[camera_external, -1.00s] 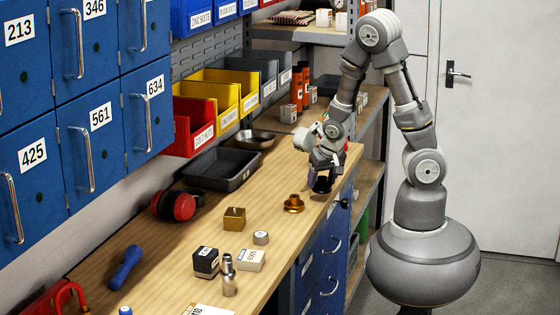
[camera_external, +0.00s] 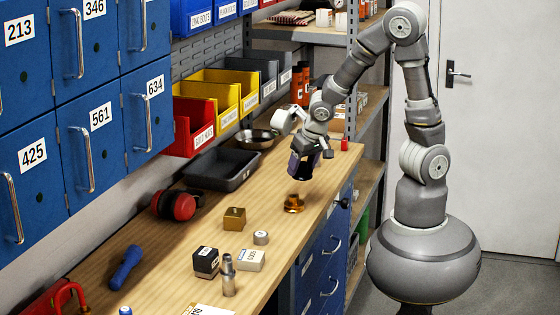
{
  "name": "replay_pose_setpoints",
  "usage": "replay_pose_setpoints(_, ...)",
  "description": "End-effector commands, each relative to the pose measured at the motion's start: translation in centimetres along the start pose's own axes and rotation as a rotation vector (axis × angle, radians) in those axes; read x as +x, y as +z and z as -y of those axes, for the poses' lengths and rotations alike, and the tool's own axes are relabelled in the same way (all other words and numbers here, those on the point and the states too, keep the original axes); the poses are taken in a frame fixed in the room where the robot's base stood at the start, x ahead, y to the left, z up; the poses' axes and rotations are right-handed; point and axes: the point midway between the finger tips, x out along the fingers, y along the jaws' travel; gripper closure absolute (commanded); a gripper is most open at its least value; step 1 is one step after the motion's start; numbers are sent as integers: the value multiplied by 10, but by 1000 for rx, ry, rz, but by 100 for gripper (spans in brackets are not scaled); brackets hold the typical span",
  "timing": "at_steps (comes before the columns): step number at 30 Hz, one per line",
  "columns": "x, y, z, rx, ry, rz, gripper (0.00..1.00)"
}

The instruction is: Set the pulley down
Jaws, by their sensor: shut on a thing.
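My gripper (camera_external: 308,158) is shut on a dark purple-black piece, which I take to be the pulley (camera_external: 301,168). It hangs above the wooden bench top (camera_external: 270,205), apart from it and slightly tilted. The jaws hide part of it, and its exact shape is hard to make out. A brass flanged piece (camera_external: 294,204) stands on the bench just below the held piece, with a gap between them.
A dark tray (camera_external: 222,184), a metal bowl (camera_external: 256,140) and red ear defenders (camera_external: 174,205) lie to the left. A brass block (camera_external: 234,219) and several small parts stand nearer. A small red item (camera_external: 344,145) is at the far right edge.

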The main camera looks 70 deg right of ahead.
Motion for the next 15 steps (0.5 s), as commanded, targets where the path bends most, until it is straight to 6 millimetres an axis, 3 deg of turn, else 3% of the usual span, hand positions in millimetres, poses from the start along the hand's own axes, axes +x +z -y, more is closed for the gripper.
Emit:
replay_pose_setpoints(6,-18,35,89,-236,-98,-2,79)
replay_pose_setpoints(9,-26,58,124,-337,-140,0,79)
replay_pose_setpoints(15,-39,94,165,-465,-197,5,79)
